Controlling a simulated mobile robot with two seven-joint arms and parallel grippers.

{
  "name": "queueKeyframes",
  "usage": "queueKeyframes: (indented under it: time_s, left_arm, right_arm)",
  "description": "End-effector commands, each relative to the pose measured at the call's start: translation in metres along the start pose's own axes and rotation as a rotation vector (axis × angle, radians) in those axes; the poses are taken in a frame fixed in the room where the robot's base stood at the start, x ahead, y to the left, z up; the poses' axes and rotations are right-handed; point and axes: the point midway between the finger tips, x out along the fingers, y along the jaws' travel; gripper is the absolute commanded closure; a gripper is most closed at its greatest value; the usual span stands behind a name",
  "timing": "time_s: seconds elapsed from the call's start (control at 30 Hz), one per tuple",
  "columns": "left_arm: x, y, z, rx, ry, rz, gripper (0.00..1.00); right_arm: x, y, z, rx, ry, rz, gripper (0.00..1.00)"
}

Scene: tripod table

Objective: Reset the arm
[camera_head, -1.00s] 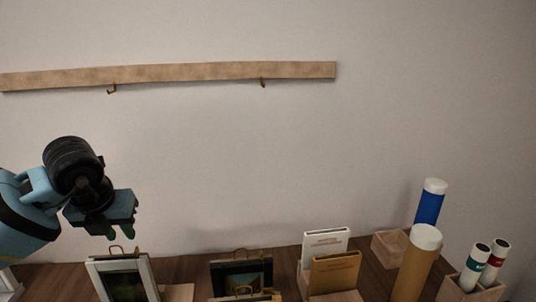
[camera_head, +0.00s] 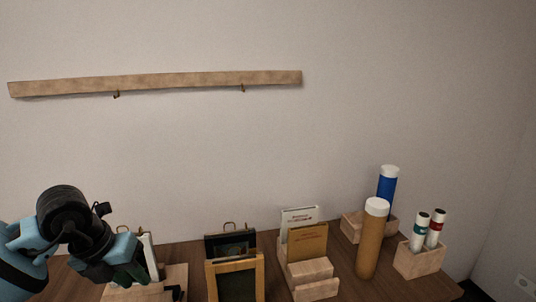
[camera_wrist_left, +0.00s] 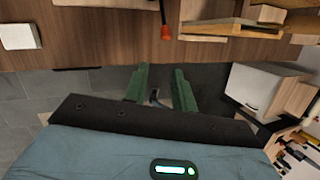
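My left gripper (camera_head: 128,274) is low at the left of the head view, in front of a light picture frame (camera_head: 149,256) that it partly hides. In the left wrist view its two green fingers (camera_wrist_left: 161,88) stand apart with grey floor behind them. A small dark piece shows between them, and I cannot tell what it is. I see nothing held. The table edge lies just beyond the fingertips in that view. My right gripper is in neither view.
The wooden table (camera_head: 191,255) holds a dark frame with a wooden frame (camera_head: 236,281) before it, booklets in a wooden holder (camera_head: 312,270), a brown tube (camera_head: 371,240), a blue tube (camera_head: 387,187) and two small tubes in a box (camera_head: 420,262). A hooked rail (camera_head: 160,82) hangs above.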

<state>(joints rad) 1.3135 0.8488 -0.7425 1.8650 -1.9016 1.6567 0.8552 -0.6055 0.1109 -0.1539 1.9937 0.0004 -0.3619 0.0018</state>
Motion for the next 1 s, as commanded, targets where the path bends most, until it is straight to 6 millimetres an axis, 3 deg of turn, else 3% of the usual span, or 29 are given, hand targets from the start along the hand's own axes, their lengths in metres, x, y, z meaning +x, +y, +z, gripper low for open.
queueKeyframes:
  time_s: [0.1,0.23,0.4,0.53,0.63,0.77,0.87,1.0]
  left_arm:
    - [0.029,-0.037,-0.029,0.039,0.085,-0.188,0.74]
    - [0.052,-0.087,-0.067,0.044,0.181,-0.458,0.74]
    - [0.06,-0.145,-0.111,-0.054,0.272,-0.85,0.74]
    - [0.054,-0.174,-0.13,-0.213,0.302,-1.123,0.74]
    - [0.049,-0.184,-0.136,-0.383,0.301,-1.303,0.74]
    - [0.05,-0.18,-0.136,-0.662,0.27,-1.485,0.74]
    - [0.06,-0.165,-0.136,-0.911,0.228,-1.573,0.74]
    - [0.088,-0.13,-0.144,-1.298,0.148,-1.608,0.74]
  right_arm:
    - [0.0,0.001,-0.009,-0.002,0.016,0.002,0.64]
    - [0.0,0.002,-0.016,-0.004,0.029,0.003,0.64]
    - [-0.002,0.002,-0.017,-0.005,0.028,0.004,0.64]
    - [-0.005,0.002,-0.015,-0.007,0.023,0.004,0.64]
    - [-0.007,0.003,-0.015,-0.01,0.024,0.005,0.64]
    - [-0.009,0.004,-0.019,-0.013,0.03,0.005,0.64]
    - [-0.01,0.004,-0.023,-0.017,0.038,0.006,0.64]
    - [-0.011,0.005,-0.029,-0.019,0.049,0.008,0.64]
